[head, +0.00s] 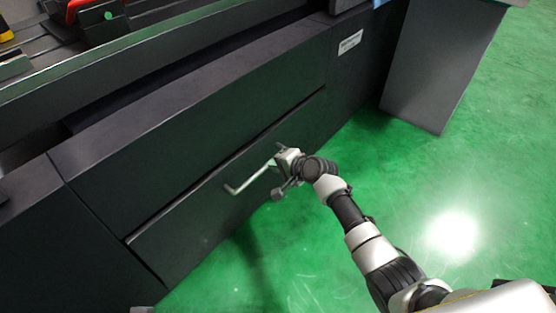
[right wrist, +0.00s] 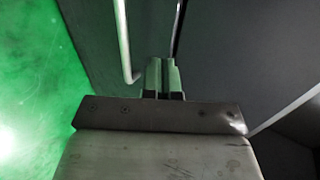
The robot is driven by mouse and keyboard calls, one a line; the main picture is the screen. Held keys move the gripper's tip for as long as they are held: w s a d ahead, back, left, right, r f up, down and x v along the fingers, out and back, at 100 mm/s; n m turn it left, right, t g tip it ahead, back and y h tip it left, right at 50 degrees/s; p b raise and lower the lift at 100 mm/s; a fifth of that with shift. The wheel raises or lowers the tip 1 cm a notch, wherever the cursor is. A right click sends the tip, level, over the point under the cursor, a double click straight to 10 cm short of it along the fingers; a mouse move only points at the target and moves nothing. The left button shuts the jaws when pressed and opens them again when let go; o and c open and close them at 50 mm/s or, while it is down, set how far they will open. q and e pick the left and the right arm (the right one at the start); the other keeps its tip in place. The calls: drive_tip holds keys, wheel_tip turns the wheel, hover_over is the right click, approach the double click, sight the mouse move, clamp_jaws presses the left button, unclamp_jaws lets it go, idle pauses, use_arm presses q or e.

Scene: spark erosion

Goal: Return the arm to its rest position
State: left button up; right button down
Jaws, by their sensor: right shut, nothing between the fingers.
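My right arm comes in from the lower right in the head view. Its gripper (head: 281,154) is at the right end of the light bar handle (head: 250,177) on the dark drawer front (head: 190,222). In the right wrist view the gripper fingers (right wrist: 162,75) are together with nothing between them. The handle (right wrist: 124,45) runs just left of the fingers there, outside them. I cannot tell whether they touch. The gripper hides the handle's right end in the head view.
The dark machine body (head: 200,110) fills the left and middle of the head view. A grey panel or cabinet (head: 440,60) stands at the upper right. The green floor (head: 470,180) to the right of the machine is clear around my arm.

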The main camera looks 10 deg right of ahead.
use_arm(q)
drive_tip(key=shift+w+f, duration=0.15)
drive_tip(key=shift+f, duration=0.2)
use_arm(e)
drive_tip(key=shift+s+d+r, duration=0.15)
drive_tip(key=shift+s, duration=0.15)
